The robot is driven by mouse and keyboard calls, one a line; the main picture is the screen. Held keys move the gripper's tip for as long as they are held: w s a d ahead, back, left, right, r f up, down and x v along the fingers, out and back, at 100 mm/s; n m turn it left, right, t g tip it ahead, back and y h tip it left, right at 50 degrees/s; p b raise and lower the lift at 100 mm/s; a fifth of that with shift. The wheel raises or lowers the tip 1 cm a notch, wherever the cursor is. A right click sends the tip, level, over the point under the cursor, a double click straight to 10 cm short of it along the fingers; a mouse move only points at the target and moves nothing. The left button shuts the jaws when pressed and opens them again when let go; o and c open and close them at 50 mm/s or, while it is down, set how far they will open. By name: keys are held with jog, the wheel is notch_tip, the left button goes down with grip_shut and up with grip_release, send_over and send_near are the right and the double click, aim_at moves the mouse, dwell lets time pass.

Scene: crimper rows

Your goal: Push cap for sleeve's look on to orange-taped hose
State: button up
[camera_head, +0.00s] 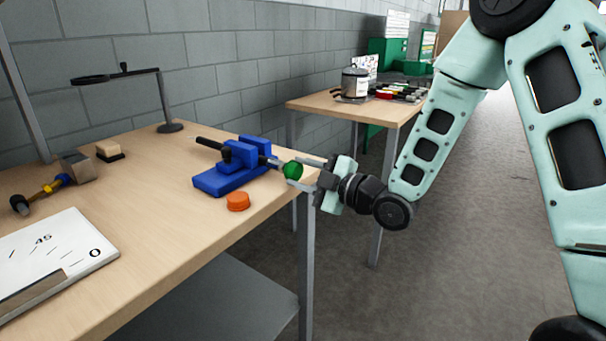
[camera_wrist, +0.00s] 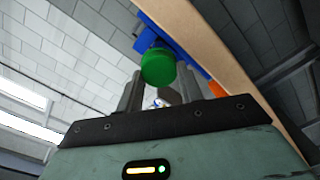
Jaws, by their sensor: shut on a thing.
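A green round cap (camera_head: 292,171) is in my gripper (camera_head: 294,170), which is shut on it by the sides off the table's right edge. The cap also shows in the wrist view (camera_wrist: 158,66), at the ends of the two fingers. A blue vise (camera_head: 238,165) stands on the table just left of the cap. A thin grey end (camera_head: 271,162) sticks out of the vise toward the cap. I cannot tell whether it touches the cap. No orange tape can be made out on it. An orange cap (camera_head: 238,201) lies on the table in front of the vise.
A second table (camera_head: 318,103) with a metal pot (camera_head: 354,84) stands behind. The table's right edge lies close to my gripper.

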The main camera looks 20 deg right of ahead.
jog(key=shift+b+x, duration=0.8)
jog(key=shift+x, duration=0.65)
dwell(0.5)
jog(key=o, duration=1)
jog(key=shift+s+a+f, duration=0.1)
jog(key=shift+f, duration=0.05)
jog(key=shift+s, duration=0.15)
jog(key=p+v, duration=1.5)
jog(key=v, duration=0.2)
jog(key=shift+d+r, duration=0.2)
jog(key=shift+r, duration=0.05)
